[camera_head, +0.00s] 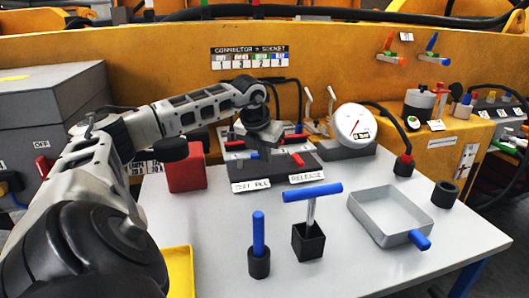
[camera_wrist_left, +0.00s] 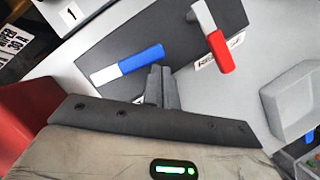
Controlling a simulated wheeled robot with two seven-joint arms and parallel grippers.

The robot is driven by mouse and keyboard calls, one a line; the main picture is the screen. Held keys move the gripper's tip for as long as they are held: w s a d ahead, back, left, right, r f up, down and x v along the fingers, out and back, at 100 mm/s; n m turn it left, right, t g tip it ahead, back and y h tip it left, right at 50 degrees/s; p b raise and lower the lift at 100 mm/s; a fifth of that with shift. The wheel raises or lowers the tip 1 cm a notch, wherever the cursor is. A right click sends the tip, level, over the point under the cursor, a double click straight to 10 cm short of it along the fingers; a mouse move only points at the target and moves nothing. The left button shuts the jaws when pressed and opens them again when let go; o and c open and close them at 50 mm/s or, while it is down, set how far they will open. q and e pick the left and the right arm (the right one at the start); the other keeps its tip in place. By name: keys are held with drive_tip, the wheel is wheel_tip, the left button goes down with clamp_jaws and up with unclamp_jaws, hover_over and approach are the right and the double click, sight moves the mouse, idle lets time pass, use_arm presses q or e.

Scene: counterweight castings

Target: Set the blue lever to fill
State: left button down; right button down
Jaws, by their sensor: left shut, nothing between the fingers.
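The blue lever (camera_wrist_left: 140,59), a blue grip on a white shaft, shows in the wrist view, lying over a dark base block (camera_wrist_left: 135,30). My left gripper (camera_wrist_left: 158,72) is shut and empty, its fingertips right by the blue grip's right end; I cannot tell whether they touch it. In the head view my left gripper (camera_head: 262,152) is over the dark block (camera_head: 312,172), and I cannot make out the blue lever there. A red lever (camera_wrist_left: 213,40) stands to the right of it, beside a partly hidden "RELEASE" label. My right gripper is not in view.
A round gauge (camera_head: 353,125) stands right of the block, and a red block (camera_head: 186,168) stands left. In front are a blue T-handle (camera_head: 312,192) in a black socket, a blue peg (camera_head: 258,233) and a grey tray (camera_head: 358,219). The yellow wall is behind.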

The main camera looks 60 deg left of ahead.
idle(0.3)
